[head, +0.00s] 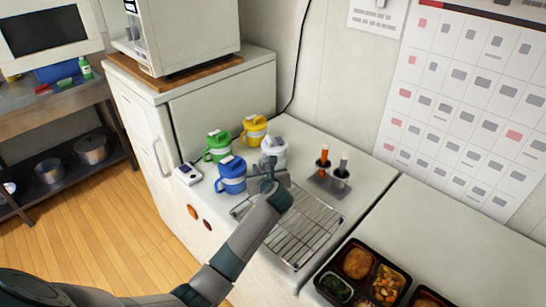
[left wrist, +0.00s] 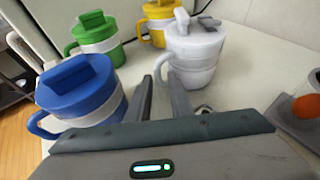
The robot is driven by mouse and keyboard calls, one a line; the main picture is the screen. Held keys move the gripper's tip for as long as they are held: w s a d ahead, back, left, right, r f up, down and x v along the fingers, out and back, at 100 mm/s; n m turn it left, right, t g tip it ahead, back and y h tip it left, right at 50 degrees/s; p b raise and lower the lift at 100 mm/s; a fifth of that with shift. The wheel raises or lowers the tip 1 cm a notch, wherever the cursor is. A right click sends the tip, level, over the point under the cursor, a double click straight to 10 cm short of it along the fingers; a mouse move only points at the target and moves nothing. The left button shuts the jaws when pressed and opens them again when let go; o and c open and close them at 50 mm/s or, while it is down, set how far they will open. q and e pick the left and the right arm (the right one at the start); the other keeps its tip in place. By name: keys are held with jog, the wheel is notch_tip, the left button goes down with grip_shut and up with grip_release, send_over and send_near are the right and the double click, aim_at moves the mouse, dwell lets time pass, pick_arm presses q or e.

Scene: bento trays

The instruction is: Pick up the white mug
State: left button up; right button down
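The white mug (head: 279,150) stands upright on the white counter, with its lid on. In the left wrist view the white mug (left wrist: 195,50) is just beyond my left gripper (left wrist: 160,77), its handle on the left side close to the fingertips. The two fingers are apart with a narrow gap; I cannot tell whether the handle lies between them. In the head view my left gripper (head: 268,172) is in front of the mug and hides its lower part. My right gripper is not in view.
A blue mug (left wrist: 82,92) stands close to the left of my gripper. A green mug (left wrist: 97,35) and a yellow mug (left wrist: 158,22) stand farther back. A wire rack (head: 300,232) and a holder with bottles (head: 328,185) are to the right. Bento trays (head: 349,243) lie at front right.

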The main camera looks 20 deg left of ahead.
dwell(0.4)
pick_arm(q)
grip_shut()
jog(key=shift+r, duration=0.1)
jog(key=shift+r, duration=0.1)
